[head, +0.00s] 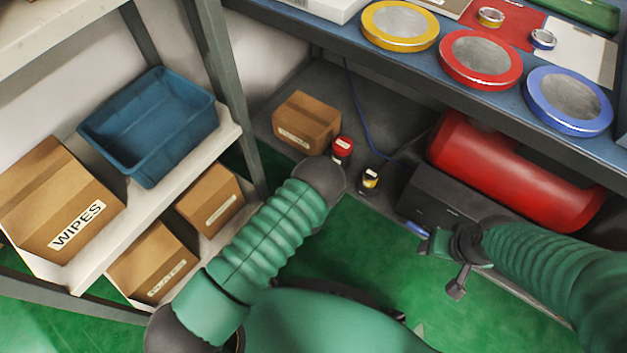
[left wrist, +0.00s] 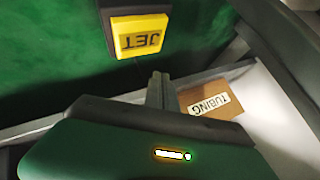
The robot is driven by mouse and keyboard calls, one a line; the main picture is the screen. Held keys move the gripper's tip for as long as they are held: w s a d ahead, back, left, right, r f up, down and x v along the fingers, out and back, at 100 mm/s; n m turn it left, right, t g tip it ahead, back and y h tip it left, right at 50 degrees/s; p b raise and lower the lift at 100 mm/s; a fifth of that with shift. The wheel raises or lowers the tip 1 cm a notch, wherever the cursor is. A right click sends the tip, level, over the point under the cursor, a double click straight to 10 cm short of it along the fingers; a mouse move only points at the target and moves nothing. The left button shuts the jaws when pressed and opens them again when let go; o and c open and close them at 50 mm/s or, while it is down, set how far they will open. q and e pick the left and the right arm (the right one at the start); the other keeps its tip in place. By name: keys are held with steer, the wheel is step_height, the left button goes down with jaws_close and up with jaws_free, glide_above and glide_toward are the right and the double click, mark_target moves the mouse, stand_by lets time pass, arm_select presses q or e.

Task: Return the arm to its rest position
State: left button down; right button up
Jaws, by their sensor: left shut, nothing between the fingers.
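In the left wrist view my left gripper (left wrist: 161,90) is shut with nothing between its fingers. In the head view my left arm's green sleeve bends up from the lower left, and the left gripper is hidden there.
A workbench (head: 300,22) carries yellow (head: 400,24), red (head: 480,57) and blue (head: 568,99) round pieces. Below stand a red cylinder (head: 510,170) and a carton (head: 306,122). The left rack holds a blue bin (head: 150,160) and a WIPES box (head: 58,205). Green floor (head: 350,250) is partly free.

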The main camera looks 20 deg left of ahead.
arm_select(q)
steer(key=s+r+n+g+h+p, duration=0.2)
steer(key=s+r+n+g+p, duration=0.1)
steer(key=r, duration=1.6)
steer(key=s+a+r+n+g+p, duration=0.3)
steer(key=s+r, duration=1.4)
steer(key=s, duration=0.1)
step_height(320, 180, up, 38)
steer(key=p, duration=3.8)
steer(key=shift+s+a+f+h, duration=0.15)
steer(key=shift+a+h, duration=0.05)
steer(key=shift+h, duration=0.1)
